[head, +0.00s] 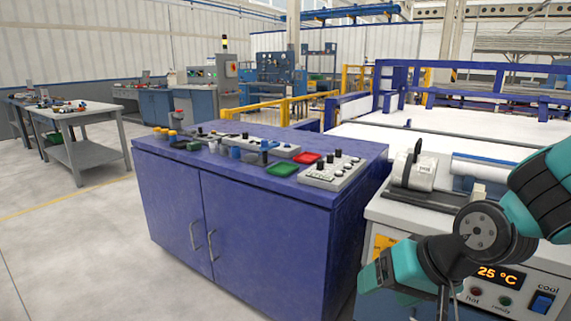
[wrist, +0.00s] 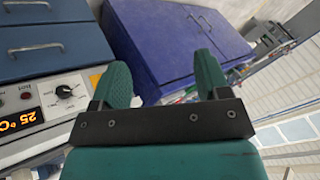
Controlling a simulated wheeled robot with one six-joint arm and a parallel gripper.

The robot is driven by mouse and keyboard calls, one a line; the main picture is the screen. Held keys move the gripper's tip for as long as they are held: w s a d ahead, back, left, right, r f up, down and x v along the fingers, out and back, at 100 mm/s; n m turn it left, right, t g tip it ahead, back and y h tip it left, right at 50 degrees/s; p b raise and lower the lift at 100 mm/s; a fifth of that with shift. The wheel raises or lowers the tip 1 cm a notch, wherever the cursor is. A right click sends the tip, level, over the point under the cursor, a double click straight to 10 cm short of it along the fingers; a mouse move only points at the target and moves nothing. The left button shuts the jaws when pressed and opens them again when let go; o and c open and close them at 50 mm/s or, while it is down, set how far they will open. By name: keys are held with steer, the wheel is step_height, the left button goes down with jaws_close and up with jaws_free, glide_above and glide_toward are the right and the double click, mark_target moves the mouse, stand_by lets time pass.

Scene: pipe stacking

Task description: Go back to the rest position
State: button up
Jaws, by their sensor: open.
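My gripper shows in the wrist view (wrist: 161,85), with its two green fingers spread apart and nothing between them. Beyond the fingers are the blue cabinet and a strip of pale floor. In the head view my teal and black arm comes in from the right and bends down in front of the white machine (head: 412,218). The fingertips are not clear in the head view. No pipe can be made out in my gripper.
A blue cabinet (head: 235,226) stands left of my arm, with bottles, red and green trays and a button panel (head: 334,170) on top. The machine's display (head: 497,275) reads 25 °C. A grey worktable (head: 83,153) stands far left. The floor at left (head: 70,250) is clear.

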steer(key=s+r+n+g+h+p, duration=0.1)
steer(key=s+r+n+g, duration=0.1)
steer(key=s+r+n, duration=0.35)
steer(key=s+r+n+g, duration=0.2)
steer(key=s+r+g, duration=0.1)
steer(key=s, duration=0.6)
step_height(320, 180, up, 13)
steer(key=p, duration=1.3)
steer(key=shift+w+a+p, duration=0.3)
steer(key=shift+a+p, duration=0.1)
steer(key=shift+a, duration=0.05)
steer(key=shift+r, duration=0.1)
